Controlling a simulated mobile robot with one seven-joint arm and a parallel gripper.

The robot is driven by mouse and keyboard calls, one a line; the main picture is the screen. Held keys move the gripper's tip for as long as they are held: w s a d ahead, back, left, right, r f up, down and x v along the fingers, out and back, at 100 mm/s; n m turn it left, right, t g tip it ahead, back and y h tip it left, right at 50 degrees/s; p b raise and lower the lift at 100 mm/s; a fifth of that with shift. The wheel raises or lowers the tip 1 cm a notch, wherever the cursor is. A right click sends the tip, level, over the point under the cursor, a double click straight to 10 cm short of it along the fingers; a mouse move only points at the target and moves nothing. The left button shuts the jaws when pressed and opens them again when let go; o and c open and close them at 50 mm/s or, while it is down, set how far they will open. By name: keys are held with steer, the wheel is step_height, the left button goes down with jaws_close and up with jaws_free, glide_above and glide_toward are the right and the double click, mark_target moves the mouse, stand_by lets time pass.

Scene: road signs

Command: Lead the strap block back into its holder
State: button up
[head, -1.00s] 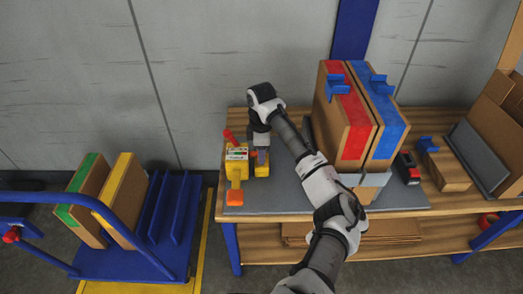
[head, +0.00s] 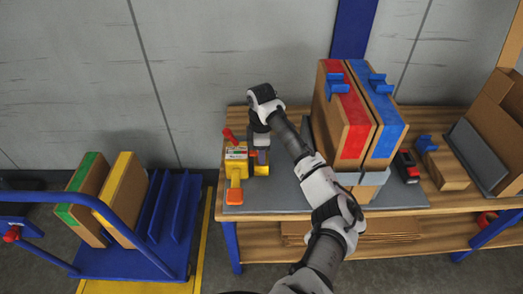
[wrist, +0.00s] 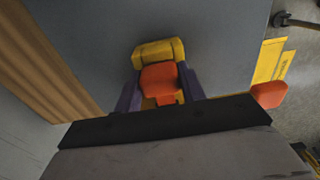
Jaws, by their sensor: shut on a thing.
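My gripper (head: 261,157) points down at the left end of the workbench. In the wrist view its purple fingers (wrist: 161,93) are shut on the strap block, an orange piece (wrist: 159,80) with a yellow part (wrist: 158,52) against it. In the head view only a yellow part (head: 261,169) shows below the fingers, right beside a yellow tool (head: 237,160) with an orange lever. I cannot tell whether this yellow part is the block or its holder, nor whether the block touches the holder.
Two tall cartons with red (head: 353,130) and blue tape (head: 388,130) stand right of my arm. A grey mat (head: 290,195) covers the bench front. A blue cart (head: 125,262) with cartons stands left.

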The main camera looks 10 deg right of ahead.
steer(key=shift+f, duration=0.4)
steer(key=o, duration=0.9)
